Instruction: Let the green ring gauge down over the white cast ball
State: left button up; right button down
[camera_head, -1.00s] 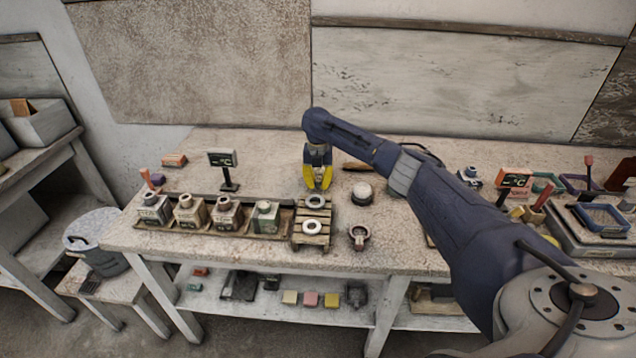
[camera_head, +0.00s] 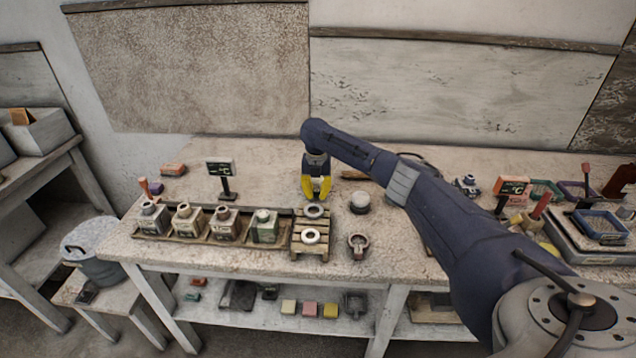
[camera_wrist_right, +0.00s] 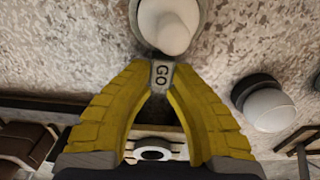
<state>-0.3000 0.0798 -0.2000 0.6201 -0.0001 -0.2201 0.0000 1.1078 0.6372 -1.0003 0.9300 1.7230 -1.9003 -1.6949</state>
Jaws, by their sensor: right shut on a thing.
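My right gripper (camera_head: 317,198) has yellow fingers pointing down, behind the slatted wooden stand. In the right wrist view its fingertips (camera_wrist_right: 160,80) are shut on a grey tab marked "GO" (camera_wrist_right: 161,75). The tab joins a pale grey ring gauge (camera_wrist_right: 137,22); no green shows on it. A white rounded piece with a blunt nose, seemingly the white cast ball (camera_wrist_right: 168,22), shows within the ring's outline. I cannot tell whether the ring is around it or still above it. In the head view the gripper hides most of this. My left gripper is not in view.
Two pale rings lie on the slatted stand (camera_head: 296,241). A white dome with a dark band (camera_head: 360,201) stands right of the gripper, also in the wrist view (camera_wrist_right: 268,108). Several square pots (camera_head: 226,224) fill a tray at left.

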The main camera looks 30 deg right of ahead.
jog(key=shift+r, duration=0.15)
notch_tip(320, 180, up, 10)
jog(key=shift+r, duration=0.25)
dwell(2.6)
jog(key=shift+r, duration=0.1)
dwell(0.6)
